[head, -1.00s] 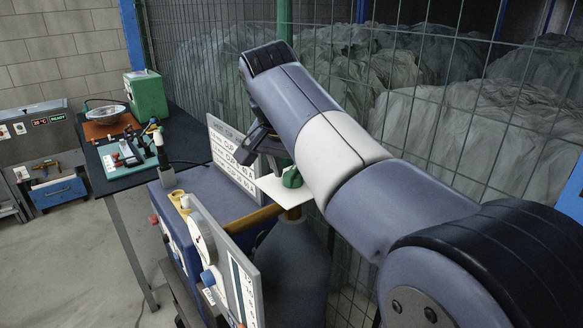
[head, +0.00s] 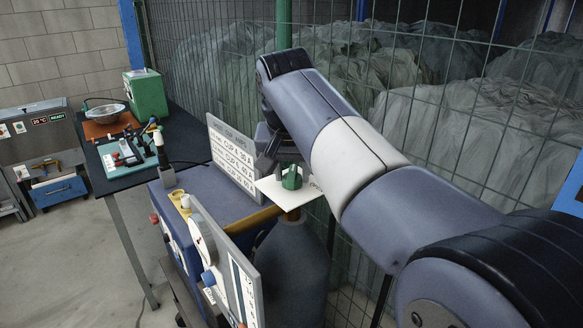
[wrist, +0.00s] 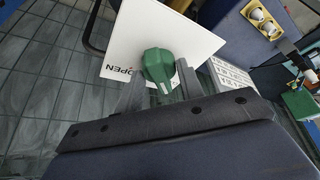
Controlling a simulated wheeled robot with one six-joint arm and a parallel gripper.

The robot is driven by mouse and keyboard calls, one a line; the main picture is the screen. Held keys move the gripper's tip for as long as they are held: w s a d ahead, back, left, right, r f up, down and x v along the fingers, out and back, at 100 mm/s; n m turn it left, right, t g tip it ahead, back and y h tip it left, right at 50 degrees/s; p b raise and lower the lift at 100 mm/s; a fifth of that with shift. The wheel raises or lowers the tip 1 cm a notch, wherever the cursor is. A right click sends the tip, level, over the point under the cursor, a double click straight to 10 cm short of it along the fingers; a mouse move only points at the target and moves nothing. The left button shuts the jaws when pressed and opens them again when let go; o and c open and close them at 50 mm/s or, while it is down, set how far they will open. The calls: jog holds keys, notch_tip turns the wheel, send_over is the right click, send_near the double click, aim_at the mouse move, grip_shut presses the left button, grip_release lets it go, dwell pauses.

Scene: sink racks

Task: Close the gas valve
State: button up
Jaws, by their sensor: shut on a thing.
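The gas valve is a green knob (head: 291,179) on a white square plate (head: 270,188) on top of the dark gas cylinder (head: 290,265). In the wrist view the knob (wrist: 158,66) sits between the two grey fingers of my gripper (wrist: 160,86), which is shut on it. The plate (wrist: 185,35) lies beyond the fingers, with the word OPEN printed left of the knob. In the head view my gripper (head: 276,158) reaches the knob from above, and my arm comes in from the right. The knob's lower part is partly hidden by the fingers.
A blue welding machine (head: 185,225) with a chart board (head: 232,158) and a dial panel (head: 225,260) stands left of the cylinder. A wire mesh fence (head: 440,130) runs behind. A dark workbench (head: 180,135) stands at back left. Floor is clear at lower left.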

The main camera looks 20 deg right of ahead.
jog(key=o, duration=1)
jog(key=shift+c, duration=0.2)
jog(key=v, duration=1)
jog(key=shift+s+r+p, duration=0.2)
jog(key=shift+r+p, duration=0.15)
jog(key=shift+p, duration=0.05)
jog(key=b+x, duration=0.1)
jog(key=x, duration=1)
jog(key=shift+w, duration=0.1)
jog(key=shift+r+m, duration=0.1)
jog(key=shift+m, duration=0.2)
